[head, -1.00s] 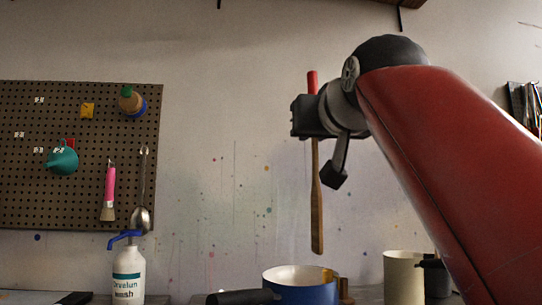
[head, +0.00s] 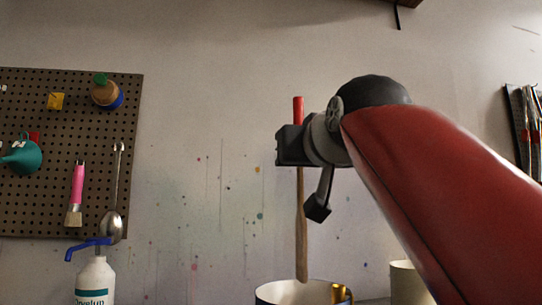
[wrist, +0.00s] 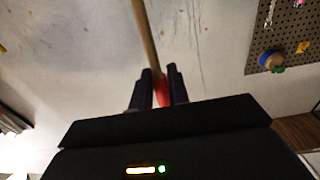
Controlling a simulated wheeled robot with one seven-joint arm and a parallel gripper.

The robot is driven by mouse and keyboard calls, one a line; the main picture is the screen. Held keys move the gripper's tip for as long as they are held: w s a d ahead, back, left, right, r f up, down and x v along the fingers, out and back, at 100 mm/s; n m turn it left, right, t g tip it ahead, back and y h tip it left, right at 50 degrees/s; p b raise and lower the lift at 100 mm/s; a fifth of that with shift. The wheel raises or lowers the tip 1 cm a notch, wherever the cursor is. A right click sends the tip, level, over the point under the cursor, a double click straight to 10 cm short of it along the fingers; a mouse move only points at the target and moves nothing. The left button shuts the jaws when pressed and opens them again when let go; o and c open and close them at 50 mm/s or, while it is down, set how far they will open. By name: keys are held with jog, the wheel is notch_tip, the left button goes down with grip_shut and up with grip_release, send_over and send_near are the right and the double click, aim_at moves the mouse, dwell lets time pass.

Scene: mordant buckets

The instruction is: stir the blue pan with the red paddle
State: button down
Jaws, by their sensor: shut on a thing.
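The red paddle has a red handle top (head: 298,110) and a long wooden shaft (head: 301,225) that hangs almost upright. My gripper (head: 292,146) is shut on its red part. In the wrist view the red part sits between the two dark fingers of my gripper (wrist: 158,88), with the wooden shaft (wrist: 146,40) reaching away. The blue pan (head: 290,292) shows only its upper rim and pale inside at the bottom edge of the head view. The paddle's lower end appears just above the pan's opening; I cannot tell whether it is inside the rim.
A white pump bottle (head: 95,282) with a blue pump stands to the left. A cream container (head: 408,284) stands right of the pan. A pegboard (head: 50,180) with a brush, a ladle and a funnel hangs on the wall at left.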

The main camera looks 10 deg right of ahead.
aim_at(303, 220)
jog(key=shift+f+b, duration=3.8)
jog(key=shift+f, duration=0.85)
jog(key=shift+d, duration=0.1)
